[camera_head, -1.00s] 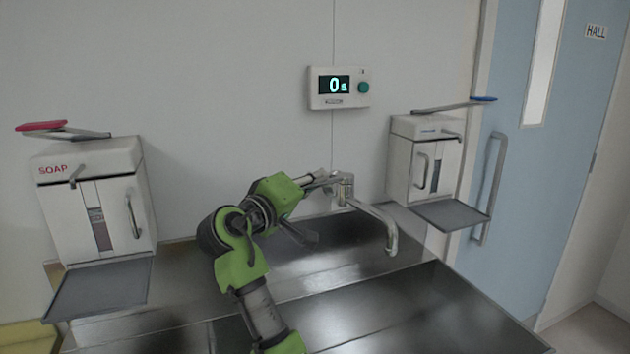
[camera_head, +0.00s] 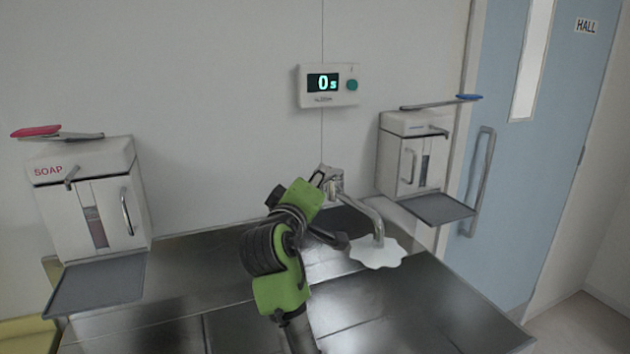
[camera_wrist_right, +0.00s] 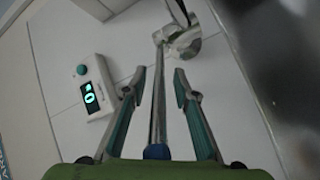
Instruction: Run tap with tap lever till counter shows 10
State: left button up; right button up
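The metal tap (camera_head: 370,212) stands out from the wall over the steel sink, and a white splash of water (camera_head: 375,255) spreads below its spout. The counter (camera_head: 328,86) on the wall reads 0 s; it also shows in the right wrist view (camera_wrist_right: 92,98). The tap lever (camera_wrist_right: 158,110) is a long metal rod with a blue end, lying between the fingers of my right gripper (camera_wrist_right: 160,78). Those fingers are apart, with gaps on both sides of the lever. In the head view my arm mostly hides the lever. My left gripper is out of view.
A soap dispenser (camera_head: 93,205) with a red-ended lever and a grey tray (camera_head: 97,284) hangs at left. A second dispenser (camera_head: 405,160) with a blue-ended lever and tray (camera_head: 437,209) hangs right of the tap. A blue hall door (camera_head: 540,170) stands at far right.

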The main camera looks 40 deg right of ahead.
jog(key=v, duration=0.7)
jog(key=shift+s+a, duration=0.1)
jog(key=shift+a, duration=0.05)
dwell(0.7)
